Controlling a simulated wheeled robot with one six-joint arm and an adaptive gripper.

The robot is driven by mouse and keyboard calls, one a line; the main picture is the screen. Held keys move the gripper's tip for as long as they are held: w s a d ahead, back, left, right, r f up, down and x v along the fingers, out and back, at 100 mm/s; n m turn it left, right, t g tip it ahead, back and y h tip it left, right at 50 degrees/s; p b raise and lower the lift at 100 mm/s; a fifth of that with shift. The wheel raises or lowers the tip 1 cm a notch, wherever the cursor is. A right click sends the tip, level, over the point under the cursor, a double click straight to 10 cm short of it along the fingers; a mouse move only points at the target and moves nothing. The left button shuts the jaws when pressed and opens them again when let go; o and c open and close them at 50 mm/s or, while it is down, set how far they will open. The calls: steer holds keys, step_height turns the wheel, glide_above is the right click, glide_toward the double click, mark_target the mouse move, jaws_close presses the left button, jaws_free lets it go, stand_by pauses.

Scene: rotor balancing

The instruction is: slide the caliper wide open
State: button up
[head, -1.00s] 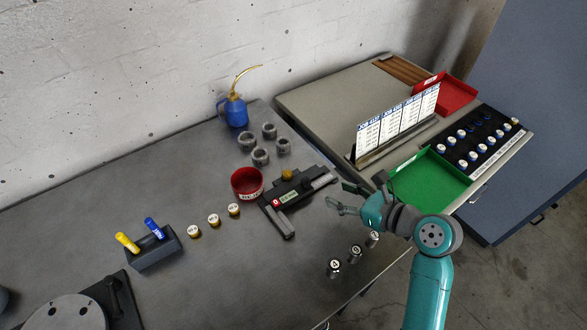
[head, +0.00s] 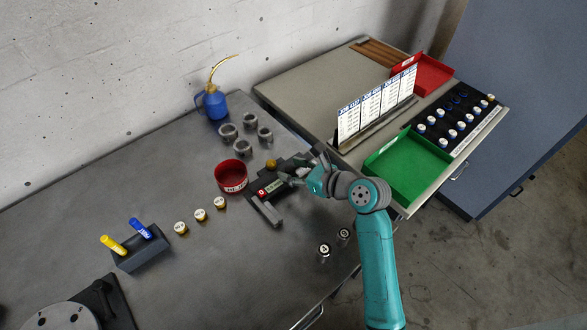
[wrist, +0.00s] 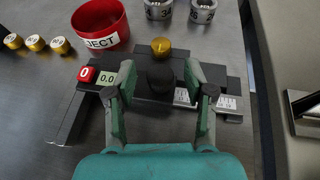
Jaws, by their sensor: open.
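The caliper (head: 266,211) lies on the grey bench, dark, with a red zero button (wrist: 87,73) and a small display (wrist: 108,77) that seems to read 0.0. A gold knob (wrist: 161,46) and a dark round knob (wrist: 160,76) stand on its body. Its jaws look closed together at the left, and the scale (wrist: 228,102) shows at the right. My gripper (wrist: 158,73) is open over the caliper, with one finger on each side of the dark knob. I see gaps between the fingers and that knob. In the head view my gripper (head: 298,172) partly hides the caliper's right part.
A red reject bin (head: 231,174) stands close behind the caliper's left end, with several grey rings (head: 228,131) behind. Two metal cylinders (head: 324,250) stand in front, near the bench edge. A green tray (head: 408,165) is at right.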

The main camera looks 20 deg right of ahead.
jaws_close()
steer(key=shift+d, duration=0.15)
steer(key=d, duration=0.1)
steer(key=w+d, duration=0.1)
steer(key=d, duration=0.1)
steer(key=w+d, duration=0.1)
steer(key=d, duration=0.1)
steer(key=shift+d, duration=0.25)
jaws_free()
steer(key=shift+s, duration=0.15)
